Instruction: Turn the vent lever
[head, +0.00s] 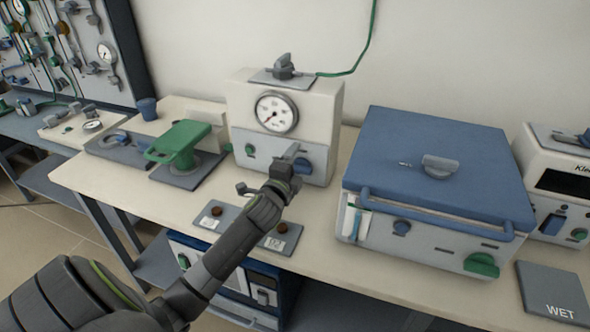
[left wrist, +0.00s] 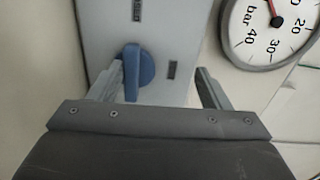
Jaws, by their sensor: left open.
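A blue lever (head: 303,165) sits on the lower front panel of a cream gauge box (head: 238,100), partly hidden behind my left gripper. In the left wrist view the blue lever (left wrist: 138,72) stands lengthwise on a grey panel (left wrist: 178,25), between two small dark labels too small to read. My left gripper (head: 292,160) is in front of this panel, and its open fingers (left wrist: 160,78) lie on either side of the lever. The lever is nearer the left finger in that view; whether they touch I cannot tell. My right gripper is not in view.
The round gauge (head: 276,112) is above the panel. A blue-lidded furnace (head: 430,135) stands close on the right. A green-handled device (head: 183,145) is at left. A WET plate (head: 552,292) lies at far right.

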